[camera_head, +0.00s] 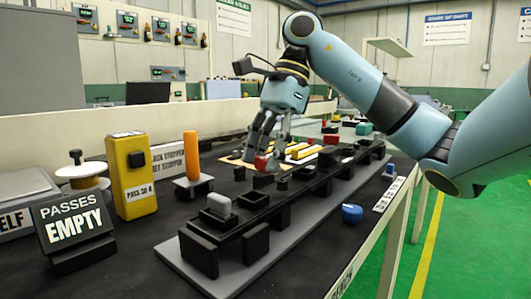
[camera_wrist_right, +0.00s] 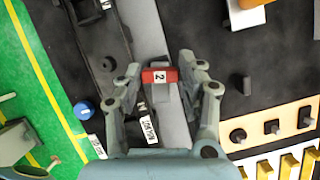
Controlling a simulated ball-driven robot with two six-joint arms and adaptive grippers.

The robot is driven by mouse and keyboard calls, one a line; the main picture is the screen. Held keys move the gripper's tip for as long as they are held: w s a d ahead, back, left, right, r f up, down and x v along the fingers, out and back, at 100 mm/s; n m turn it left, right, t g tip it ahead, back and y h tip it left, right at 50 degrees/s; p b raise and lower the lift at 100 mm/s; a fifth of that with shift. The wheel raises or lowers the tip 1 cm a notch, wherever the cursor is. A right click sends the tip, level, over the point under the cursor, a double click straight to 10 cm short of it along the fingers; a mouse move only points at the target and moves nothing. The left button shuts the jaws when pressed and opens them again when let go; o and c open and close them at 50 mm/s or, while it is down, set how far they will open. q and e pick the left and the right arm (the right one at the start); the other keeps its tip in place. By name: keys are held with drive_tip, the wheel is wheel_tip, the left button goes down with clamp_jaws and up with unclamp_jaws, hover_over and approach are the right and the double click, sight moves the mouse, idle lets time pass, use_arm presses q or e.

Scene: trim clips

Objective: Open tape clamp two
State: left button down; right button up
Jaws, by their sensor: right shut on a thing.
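A small red clamp piece marked 2 (camera_wrist_right: 159,75) lies between the fingertips of my right gripper (camera_wrist_right: 161,73) in the right wrist view. The fingers close on it from both sides. In the head view my right gripper (camera_head: 267,152) reaches down from above, and the red piece (camera_head: 262,163) shows at its fingertips. It is over the far side of the long black fixture (camera_head: 258,212). What lies under the red piece is hidden by the fingers. My left gripper is not in view.
The fixture stands on a grey base plate (camera_head: 182,262). A blue knob (camera_head: 352,213) sits on the bench's near right. At left are a "PASSES EMPTY" sign (camera_head: 75,222), a yellow box (camera_head: 133,182) and an orange cylinder (camera_head: 191,155). Dark bench surface lies between.

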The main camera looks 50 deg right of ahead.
drive_tip(key=o, duration=1.2)
drive_tip(key=shift+c, duration=0.2)
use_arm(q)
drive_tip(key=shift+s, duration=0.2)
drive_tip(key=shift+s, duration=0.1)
